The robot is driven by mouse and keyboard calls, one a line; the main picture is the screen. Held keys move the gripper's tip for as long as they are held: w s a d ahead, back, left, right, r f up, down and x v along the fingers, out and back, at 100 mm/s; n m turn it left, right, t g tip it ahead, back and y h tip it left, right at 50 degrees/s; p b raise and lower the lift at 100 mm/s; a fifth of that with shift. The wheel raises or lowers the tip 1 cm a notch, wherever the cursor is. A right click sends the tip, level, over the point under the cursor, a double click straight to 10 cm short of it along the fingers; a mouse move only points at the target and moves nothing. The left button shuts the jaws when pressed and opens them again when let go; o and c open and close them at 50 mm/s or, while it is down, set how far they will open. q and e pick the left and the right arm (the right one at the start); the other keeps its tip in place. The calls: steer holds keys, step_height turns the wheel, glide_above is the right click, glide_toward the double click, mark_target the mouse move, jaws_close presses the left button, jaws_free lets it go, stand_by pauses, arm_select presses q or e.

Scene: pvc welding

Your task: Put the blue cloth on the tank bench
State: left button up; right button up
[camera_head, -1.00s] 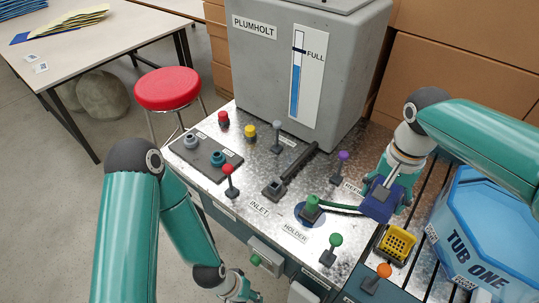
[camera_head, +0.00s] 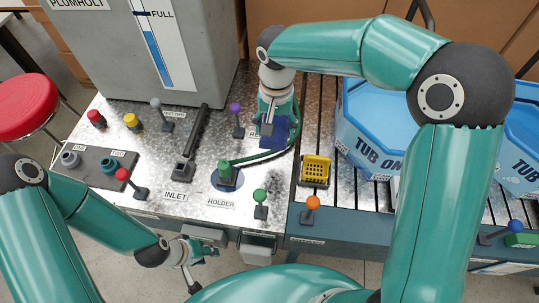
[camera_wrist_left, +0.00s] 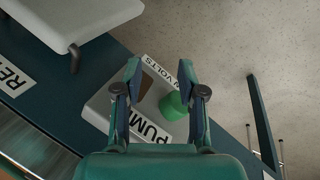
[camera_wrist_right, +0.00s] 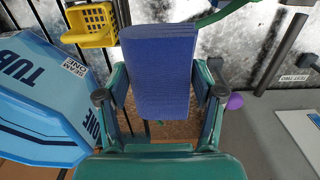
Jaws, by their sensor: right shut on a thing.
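The blue cloth (camera_head: 290,130), a folded block-like pad, is in my right gripper (camera_head: 272,122), over the right part of the tank bench (camera_head: 205,125), near the green hose. I cannot tell whether it touches the bench top. In the right wrist view the cloth (camera_wrist_right: 157,70) fills the space between the fingers and hides part of the bench. My left gripper (camera_head: 188,262) is open and empty beside the bench's front edge. In the left wrist view its fingers (camera_wrist_left: 160,72) are apart above the grey pump box (camera_wrist_left: 115,105) with a green button (camera_wrist_left: 173,106).
The grey tank (camera_head: 90,45) stands at the back left of the bench. A green nozzle (camera_head: 226,172) sits in the holder, its hose curving beside the cloth. A purple-knobbed lever (camera_head: 235,108), yellow basket (camera_head: 316,170) and blue tub (camera_head: 370,115) are nearby.

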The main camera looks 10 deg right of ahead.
mark_target(274, 164)
step_height(274, 164, down, 14)
steer(key=shift+r+p, duration=0.15)
steer(key=shift+p, duration=0.6)
steer(key=shift+f, duration=0.2)
steer(key=shift+f, duration=0.15)
steer(key=o, duration=1.2)
